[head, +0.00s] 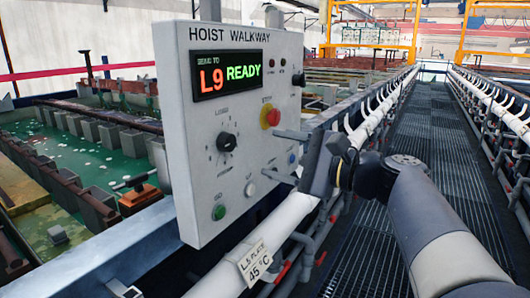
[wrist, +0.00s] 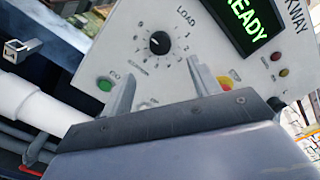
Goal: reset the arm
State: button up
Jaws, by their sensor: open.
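My gripper (head: 271,154) is open in front of the right part of a grey control panel (head: 205,130) lettered HOIST WALKWAY. In the wrist view my gripper's two fingers (wrist: 160,70) stand apart with nothing between them. The panel's display (head: 228,74) reads L9 READY. I cannot tell whether the fingers touch the panel.
A green button (head: 219,212) is at the panel's lower left. Green tanks (head: 95,160) lie left. The grated walkway (head: 428,130) at right is clear beyond my arm.

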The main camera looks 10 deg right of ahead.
aim_at(231, 143)
jog(key=shift+s+d, duration=0.1)
jog(key=shift+d, duration=0.05)
jog(key=x, duration=1)
jog(key=shift+w+a+p, duration=0.3)
dwell(0.3)
